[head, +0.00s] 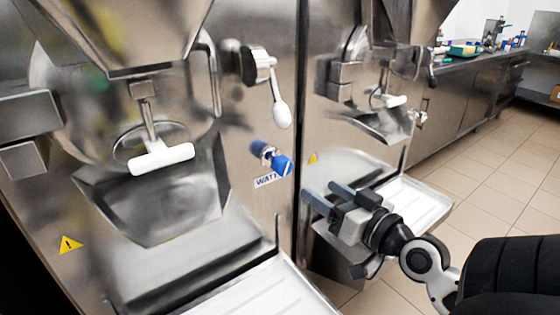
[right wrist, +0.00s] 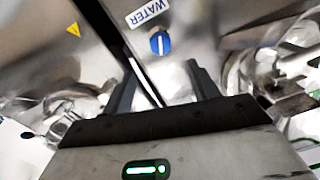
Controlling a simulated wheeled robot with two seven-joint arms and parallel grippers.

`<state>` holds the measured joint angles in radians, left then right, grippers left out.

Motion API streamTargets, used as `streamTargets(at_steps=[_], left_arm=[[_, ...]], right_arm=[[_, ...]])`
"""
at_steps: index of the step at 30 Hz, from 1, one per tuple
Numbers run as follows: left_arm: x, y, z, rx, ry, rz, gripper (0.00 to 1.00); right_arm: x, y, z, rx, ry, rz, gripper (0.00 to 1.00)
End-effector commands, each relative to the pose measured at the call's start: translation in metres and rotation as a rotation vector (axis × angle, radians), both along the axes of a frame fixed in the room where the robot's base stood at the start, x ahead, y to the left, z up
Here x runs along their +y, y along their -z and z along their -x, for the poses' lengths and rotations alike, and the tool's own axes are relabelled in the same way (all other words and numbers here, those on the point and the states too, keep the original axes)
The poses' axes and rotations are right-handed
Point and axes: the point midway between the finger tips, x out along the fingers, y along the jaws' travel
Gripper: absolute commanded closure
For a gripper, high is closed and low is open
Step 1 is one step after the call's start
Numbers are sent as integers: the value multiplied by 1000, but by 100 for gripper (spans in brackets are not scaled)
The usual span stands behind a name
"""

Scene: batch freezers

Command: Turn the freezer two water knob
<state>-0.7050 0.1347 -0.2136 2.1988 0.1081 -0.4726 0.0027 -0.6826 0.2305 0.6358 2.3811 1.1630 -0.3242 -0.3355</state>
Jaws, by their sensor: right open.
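The blue water knob (head: 281,165) sticks out from the steel front of the near freezer in the head view, just above a WATER label (head: 266,181). In the right wrist view the blue knob (right wrist: 160,43) shows face on, with a white line across it, beside the WATER label (right wrist: 148,12). My right gripper (head: 325,197) is open and empty, to the right of and below the knob, apart from it. In the right wrist view its two fingers (right wrist: 160,88) point toward the panel, with the knob beyond them. My left gripper is not in view.
A lever with a white handle (head: 281,113) hangs above the knob. A white-handled dispenser gate (head: 162,159) and a white tray (head: 262,291) are on the near freezer. A second freezer (head: 335,125) stands to the right, its tray (head: 418,203) behind my right gripper. Tiled floor (head: 500,180) is open at right.

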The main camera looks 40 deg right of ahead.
Motion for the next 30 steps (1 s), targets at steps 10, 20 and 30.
streamTargets(at_steps=[10,20,30], left_arm=[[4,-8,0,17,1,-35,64],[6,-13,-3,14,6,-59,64],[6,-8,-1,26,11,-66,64]], right_arm=[[-3,-5,-67,-4,-1,-4,41],[-7,-1,-125,1,0,-3,41],[-8,1,-140,4,-1,-1,41]])
